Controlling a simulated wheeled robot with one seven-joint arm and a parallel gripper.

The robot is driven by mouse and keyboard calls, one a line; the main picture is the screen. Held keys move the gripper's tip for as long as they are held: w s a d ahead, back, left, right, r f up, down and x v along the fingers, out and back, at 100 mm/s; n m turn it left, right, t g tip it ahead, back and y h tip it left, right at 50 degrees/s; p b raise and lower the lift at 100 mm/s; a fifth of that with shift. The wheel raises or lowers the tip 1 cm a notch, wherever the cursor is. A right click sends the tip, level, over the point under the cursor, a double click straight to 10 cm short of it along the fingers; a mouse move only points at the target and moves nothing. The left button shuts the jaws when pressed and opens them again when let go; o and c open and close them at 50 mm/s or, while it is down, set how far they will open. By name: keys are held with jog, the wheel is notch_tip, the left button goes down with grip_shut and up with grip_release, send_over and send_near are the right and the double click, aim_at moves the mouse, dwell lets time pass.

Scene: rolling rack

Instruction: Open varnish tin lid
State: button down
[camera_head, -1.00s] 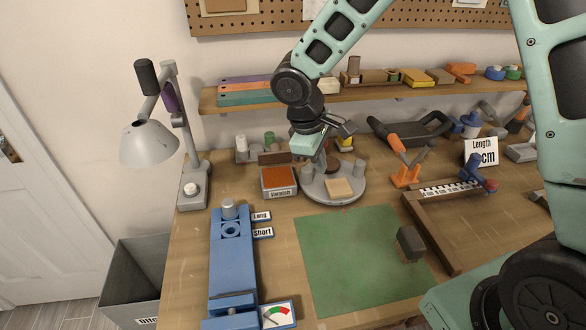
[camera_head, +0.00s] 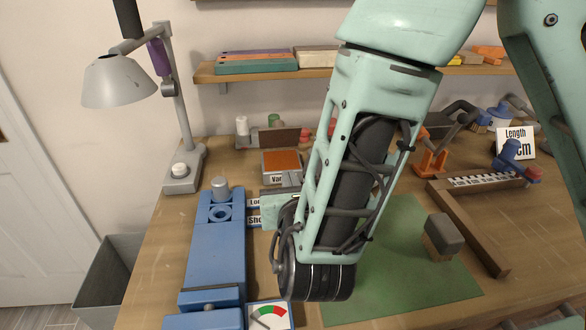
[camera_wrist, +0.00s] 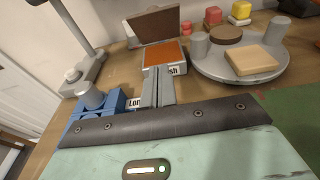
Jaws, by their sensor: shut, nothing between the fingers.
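The varnish tin (camera_head: 281,162) is a square box with an orange-brown top face and a "Varnish" label on its front. It stands towards the back of the bench and also shows in the wrist view (camera_wrist: 167,53). A brown panel (camera_wrist: 155,27) stands upright along its back side, like a raised lid; I cannot tell whether it is joined to the tin. My gripper (camera_wrist: 157,86) is shut and empty. Its grey fingers point at the front of the tin and cover part of the label. In the head view my arm hides most of the gripper; touching cannot be told.
A blue clamp fixture (camera_head: 217,255) lies left of my gripper. A grey round turntable (camera_wrist: 238,63) with a pale block stands right of the tin. A lamp (camera_head: 120,82) stands at the back left.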

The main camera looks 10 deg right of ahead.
jog(key=p, duration=0.2)
send_near(280, 137)
jog(key=w+f, duration=0.2)
jog(key=f, duration=0.1)
jog(key=shift+w+d+f, duration=0.1)
jog(key=shift+w+f, duration=0.05)
jog(key=shift+w+r+p, duration=0.55)
jog(key=shift+w+r, duration=0.2)
jog(key=shift+w, duration=0.3)
jog(key=shift+w+r, duration=0.3)
jog(key=shift+w, duration=0.4)
jog(key=shift+p, duration=0.3)
